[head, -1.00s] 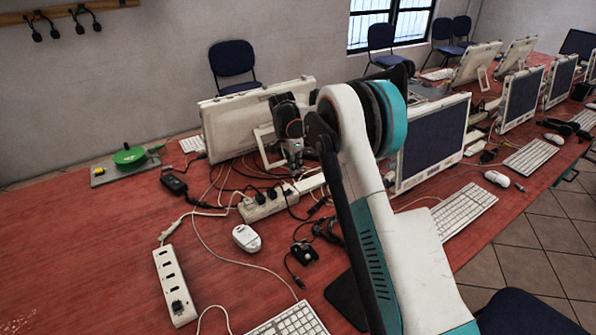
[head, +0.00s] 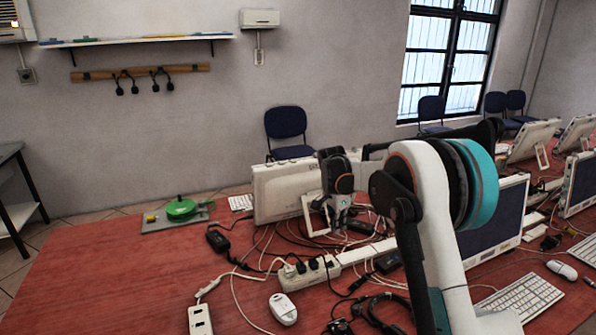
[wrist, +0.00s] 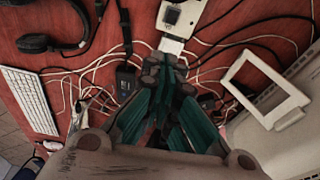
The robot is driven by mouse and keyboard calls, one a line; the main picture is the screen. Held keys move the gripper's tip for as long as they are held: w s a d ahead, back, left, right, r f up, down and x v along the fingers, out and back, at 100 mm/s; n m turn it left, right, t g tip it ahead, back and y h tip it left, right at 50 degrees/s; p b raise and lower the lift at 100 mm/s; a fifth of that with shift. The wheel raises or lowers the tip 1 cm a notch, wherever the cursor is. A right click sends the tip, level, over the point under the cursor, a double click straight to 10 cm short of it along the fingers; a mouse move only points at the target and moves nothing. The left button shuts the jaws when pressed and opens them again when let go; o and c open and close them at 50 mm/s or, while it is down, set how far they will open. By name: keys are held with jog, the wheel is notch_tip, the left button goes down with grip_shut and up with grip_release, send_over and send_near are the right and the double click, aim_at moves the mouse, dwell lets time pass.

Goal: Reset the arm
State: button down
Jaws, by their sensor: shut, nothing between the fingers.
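My gripper (head: 338,222) hangs pointing down over the tangle of cables on the red table, in front of the back of a monitor. In the wrist view my gripper (wrist: 165,68) shows its fingers together, with nothing between them. My arm rises from the lower right and bends over at the turquoise joint. A white power strip (head: 352,256) lies just below and in front of the fingers, with black plugs at its left end; the wrist view also shows the strip (wrist: 178,22). The gripper appears above the cables, apart from them.
A monitor (head: 275,198) stands behind my gripper. A second power strip (head: 200,320) and a white mouse (head: 283,308) lie at the front. A green reel (head: 180,208) sits on a grey board at the back left. Headphones (wrist: 55,42) show in the wrist view.

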jog(key=s+d+r+n+t+y, duration=0.1)
jog(key=s+r+n+t, duration=0.4)
jog(key=s+r, duration=1.5)
jog(key=s+f+n, duration=0.3)
jog(key=s+n, duration=0.1)
jog(key=s, duration=0.8)
jog(key=s+f+n+t, duration=0.1)
jog(key=s+f+n, duration=0.3)
jog(key=s, duration=0.8)
jog(key=shift+y, duration=0.4)
